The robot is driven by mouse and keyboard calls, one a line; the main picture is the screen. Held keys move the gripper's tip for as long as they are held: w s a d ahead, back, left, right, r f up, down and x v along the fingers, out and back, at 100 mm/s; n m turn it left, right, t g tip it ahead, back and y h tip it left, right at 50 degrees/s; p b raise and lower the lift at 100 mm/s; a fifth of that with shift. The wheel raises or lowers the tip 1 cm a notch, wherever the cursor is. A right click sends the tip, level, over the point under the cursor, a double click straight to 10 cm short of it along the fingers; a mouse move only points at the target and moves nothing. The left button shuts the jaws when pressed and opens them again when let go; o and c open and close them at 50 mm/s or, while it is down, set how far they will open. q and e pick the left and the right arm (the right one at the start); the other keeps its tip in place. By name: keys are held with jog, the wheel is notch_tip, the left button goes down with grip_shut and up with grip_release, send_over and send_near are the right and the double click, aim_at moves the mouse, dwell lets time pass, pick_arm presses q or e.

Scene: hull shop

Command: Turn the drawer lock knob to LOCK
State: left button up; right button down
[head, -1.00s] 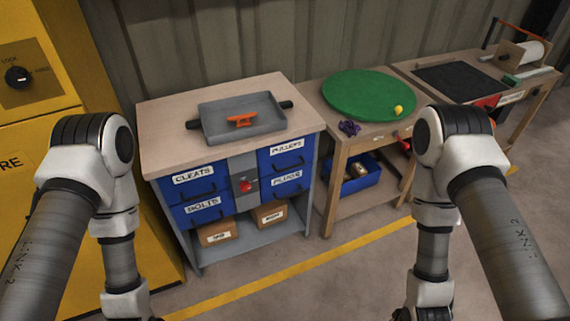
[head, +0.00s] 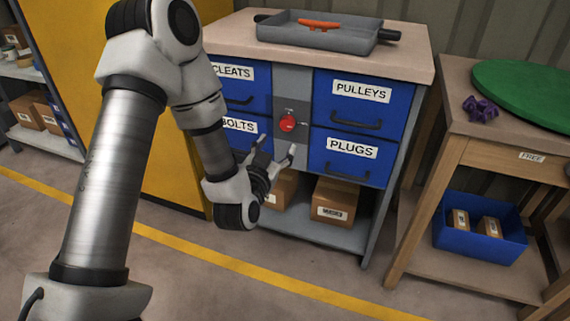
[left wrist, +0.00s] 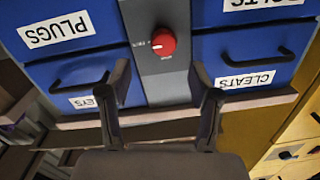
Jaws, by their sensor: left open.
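The red lock knob (head: 288,123) sits on a dark plate on the grey panel between the blue drawers. The lettering around it is too small to read. My left gripper (head: 279,150) is open and empty, just below and in front of the knob, with its fingers pointing up toward the panel. In the left wrist view, which is upside down, the knob (left wrist: 163,42) shows a pale pointer mark on its left side. It lies beyond the two spread fingers (left wrist: 163,92), apart from them. My right gripper is not in view.
The PULLEYS drawer (head: 361,98) and PLUGS drawer (head: 349,156) have protruding handles. A grey tray (head: 270,32) with an orange cleat (head: 318,25) stands on top. A wooden table (head: 450,122) stands to the right.

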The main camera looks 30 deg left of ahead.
aim_at(286, 125)
pick_arm(q)
jog(key=x, duration=0.2)
jog(key=b+x, duration=0.1)
jog(key=x, duration=0.2)
jog(key=b+x, duration=0.1)
jog(key=x, duration=0.2)
jog(key=shift+a+r, duration=0.25)
jog(key=shift+r, duration=0.15)
jog(key=shift+s, duration=0.1)
jog(key=c, duration=1.2)
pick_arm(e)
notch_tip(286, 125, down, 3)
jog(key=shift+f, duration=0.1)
